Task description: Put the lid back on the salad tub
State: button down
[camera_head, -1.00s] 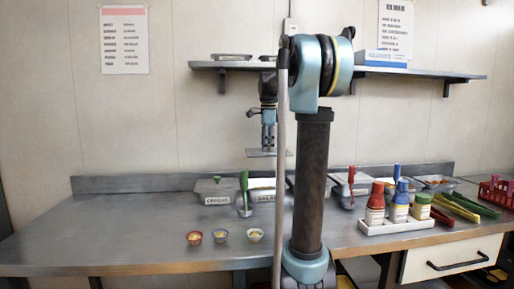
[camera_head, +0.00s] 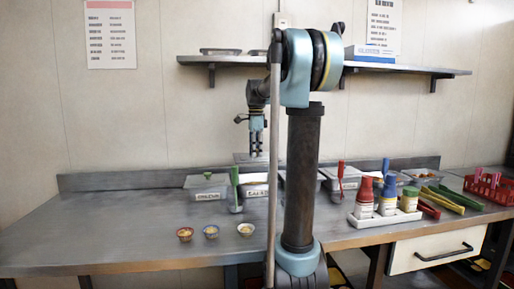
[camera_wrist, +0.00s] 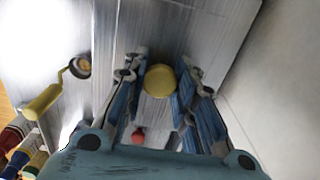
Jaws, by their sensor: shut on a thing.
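My gripper (camera_head: 257,154) hangs above the back of the counter, shut on the knob of the lid. The lid is a flat grey plate (camera_head: 243,158), roughly level, in the air over the salad tub. Its yellow knob (camera_wrist: 159,80) shows between my fingers (camera_wrist: 158,88) in the wrist view. The salad tub (camera_head: 254,190) is grey with a white label, standing at the back of the counter, partly hidden by my arm and a green-handled ladle. A clear gap shows between lid and tub.
A lidded tub (camera_head: 208,187) with a green knob stands left of the salad tub. The green-handled ladle (camera_head: 235,190) stands upright between them. Small bowls (camera_head: 211,232) sit in front. Right are a bottle caddy (camera_head: 385,218) and tongs (camera_head: 440,200). A shelf (camera_head: 400,70) is above.

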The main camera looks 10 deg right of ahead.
notch_tip(320, 180, down, 9)
dwell(0.8)
jog(key=shift+f, duration=0.1)
dwell(1.2)
jog(key=c, duration=1.2)
grip_release()
jog(key=o, duration=0.5)
jog(key=shift+c, duration=0.2)
jog(key=shift+r, duration=3.5)
